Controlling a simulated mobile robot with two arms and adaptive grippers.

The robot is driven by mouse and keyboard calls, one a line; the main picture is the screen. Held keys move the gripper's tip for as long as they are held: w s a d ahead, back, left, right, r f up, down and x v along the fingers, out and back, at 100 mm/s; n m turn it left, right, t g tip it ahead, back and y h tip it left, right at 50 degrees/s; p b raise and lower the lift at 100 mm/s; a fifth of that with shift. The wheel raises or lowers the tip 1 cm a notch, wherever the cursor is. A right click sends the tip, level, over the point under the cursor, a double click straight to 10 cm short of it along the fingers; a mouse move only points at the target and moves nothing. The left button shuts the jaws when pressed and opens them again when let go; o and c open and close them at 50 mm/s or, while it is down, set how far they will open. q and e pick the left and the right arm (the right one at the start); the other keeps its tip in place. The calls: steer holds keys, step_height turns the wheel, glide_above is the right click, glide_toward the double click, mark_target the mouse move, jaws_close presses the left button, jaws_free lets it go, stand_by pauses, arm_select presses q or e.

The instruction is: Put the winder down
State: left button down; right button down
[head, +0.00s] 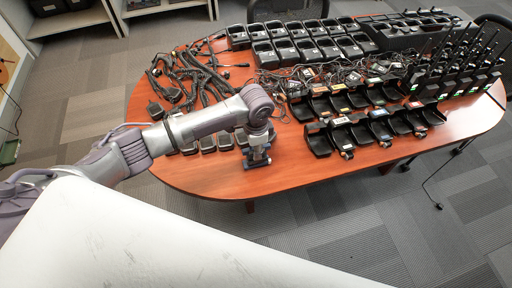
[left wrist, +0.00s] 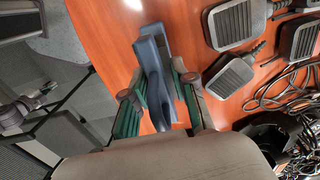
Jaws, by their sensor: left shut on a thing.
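The winder (left wrist: 152,60) is a dark blue piece between the fingers of my left gripper (left wrist: 160,88) in the left wrist view. The gripper is shut on it, and the winder sticks out beyond the fingertips toward the red-brown table top (left wrist: 105,25). In the head view my left gripper (head: 258,150) points down over the near edge area of the table (head: 215,175), with the dark blue winder (head: 257,163) low at its tips. I cannot tell whether the winder touches the table. My right gripper is not in view.
Speaker microphones (left wrist: 233,22) with coiled cables lie close beside the gripper. Radio chargers (head: 290,50), black cradles (head: 345,135), upright radios (head: 465,75) and tangled cables (head: 320,72) crowd the table. Bare wood (head: 290,165) shows right of the gripper, along the near edge.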

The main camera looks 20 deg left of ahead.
arm_select(q)
steer(key=c, duration=0.9)
jaws_free()
steer(key=shift+f, duration=0.1)
step_height(320, 180, up, 12)
steer(key=shift+r+b, duration=0.15)
steer(key=shift+b, duration=0.2)
